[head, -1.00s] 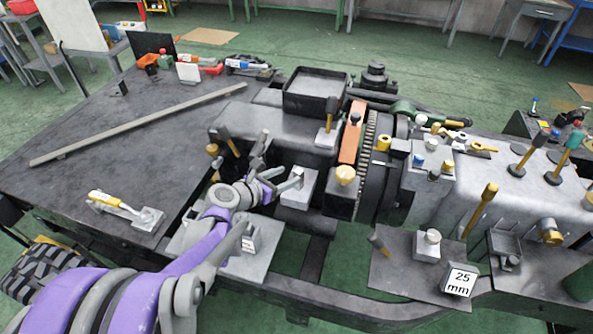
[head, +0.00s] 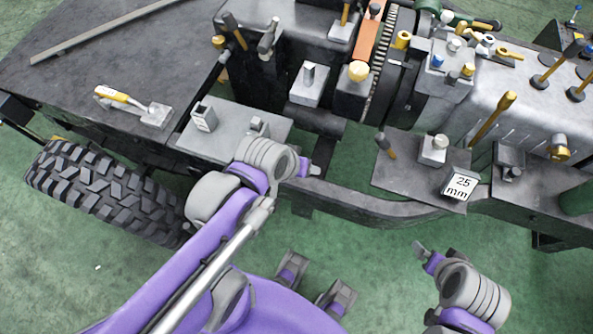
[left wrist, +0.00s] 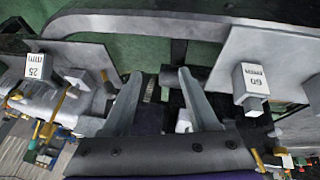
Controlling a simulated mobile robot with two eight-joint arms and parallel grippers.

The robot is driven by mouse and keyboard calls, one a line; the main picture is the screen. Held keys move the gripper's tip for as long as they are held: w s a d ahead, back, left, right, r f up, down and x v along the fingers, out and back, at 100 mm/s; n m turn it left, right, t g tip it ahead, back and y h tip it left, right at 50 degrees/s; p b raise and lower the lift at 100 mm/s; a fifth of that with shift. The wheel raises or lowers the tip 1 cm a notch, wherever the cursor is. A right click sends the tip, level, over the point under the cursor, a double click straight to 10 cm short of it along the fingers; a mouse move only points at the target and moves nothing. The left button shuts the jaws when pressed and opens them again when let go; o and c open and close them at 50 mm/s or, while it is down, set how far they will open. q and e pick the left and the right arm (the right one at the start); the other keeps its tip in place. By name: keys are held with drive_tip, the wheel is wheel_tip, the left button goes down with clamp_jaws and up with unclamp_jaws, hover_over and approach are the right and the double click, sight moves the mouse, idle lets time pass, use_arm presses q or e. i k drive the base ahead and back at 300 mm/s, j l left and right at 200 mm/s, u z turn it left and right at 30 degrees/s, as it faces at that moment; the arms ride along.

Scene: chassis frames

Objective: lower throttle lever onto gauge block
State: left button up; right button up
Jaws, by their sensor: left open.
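The gauge block marked 25 mm (head: 461,186) sits on a dark plate at the right of the head view; it also shows at the left of the left wrist view (left wrist: 37,67). A short brown-handled lever (head: 386,146) and a longer yellow-handled lever (head: 490,122) stand near it, both raised; I cannot tell which is the throttle lever. My left gripper (head: 314,170) is open and empty by the front rail, left of that plate; its spread fingers show in the left wrist view (left wrist: 160,75). My right gripper (head: 432,252) is low at the bottom right, its jaws unclear.
A block marked 60 (left wrist: 249,80) stands on the light grey plate (head: 262,118). A yellow-handled clamp (head: 125,102) lies on the left deck. A black tyre (head: 105,190) is at the left. Green floor is open before the curved chassis rail (head: 365,203).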

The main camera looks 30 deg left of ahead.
sight(264, 50)
drive_tip(key=u, duration=1.45)
